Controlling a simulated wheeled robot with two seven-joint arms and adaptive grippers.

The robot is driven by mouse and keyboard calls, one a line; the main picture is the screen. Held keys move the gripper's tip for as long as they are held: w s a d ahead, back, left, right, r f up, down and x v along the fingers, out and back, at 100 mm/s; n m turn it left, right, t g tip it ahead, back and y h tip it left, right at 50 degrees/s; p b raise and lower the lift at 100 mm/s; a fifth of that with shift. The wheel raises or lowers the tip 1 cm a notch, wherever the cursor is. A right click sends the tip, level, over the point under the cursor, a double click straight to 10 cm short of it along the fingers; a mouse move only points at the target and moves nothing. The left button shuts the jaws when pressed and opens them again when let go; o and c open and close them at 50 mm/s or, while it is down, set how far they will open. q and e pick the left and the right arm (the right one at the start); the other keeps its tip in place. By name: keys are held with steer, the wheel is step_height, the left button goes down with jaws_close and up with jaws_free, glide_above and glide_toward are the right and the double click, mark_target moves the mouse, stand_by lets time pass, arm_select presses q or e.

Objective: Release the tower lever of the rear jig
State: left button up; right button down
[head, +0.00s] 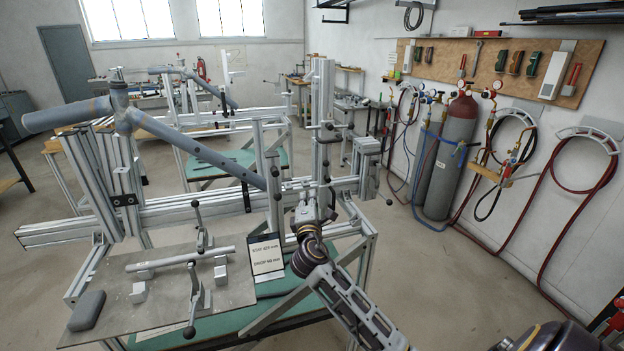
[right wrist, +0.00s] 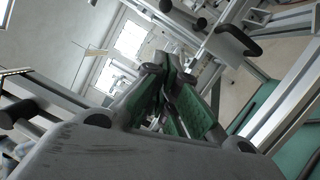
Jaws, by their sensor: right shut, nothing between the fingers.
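Two aluminium-profile jigs stand one behind the other. The nearer jig (head: 160,212) carries a grey-blue frame tube (head: 195,150). The farther jig (head: 237,120) carries another blue tube (head: 205,85). A tall aluminium tower (head: 323,120) rises at the nearer jig's right, with dark clamp parts beside it. Which lever is the tower lever of the rear jig I cannot tell. My right gripper (head: 314,208) is at the foot of this tower, shut and empty. Its green-padded fingers (right wrist: 168,85) also show in the right wrist view, near a dark handle (right wrist: 240,40). My left gripper is not in view.
A grey plate (head: 165,290) in front holds a bar, small blocks and upright black-handled levers (head: 196,285). A small sign (head: 265,256) stands beside it. Gas cylinders (head: 450,150) and hoses line the right wall. The floor between is open.

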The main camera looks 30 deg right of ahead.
mark_target(327, 171)
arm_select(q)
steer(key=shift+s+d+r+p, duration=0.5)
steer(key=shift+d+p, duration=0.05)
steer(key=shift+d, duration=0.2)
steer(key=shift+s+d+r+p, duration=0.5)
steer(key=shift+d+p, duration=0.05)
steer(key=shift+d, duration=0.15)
arm_select(e)
steer(key=w+d+r, duration=0.1)
steer(key=w+d, duration=0.8)
steer(key=shift+d+m+g+h, duration=0.25)
steer(key=shift+m+g+h, duration=0.05)
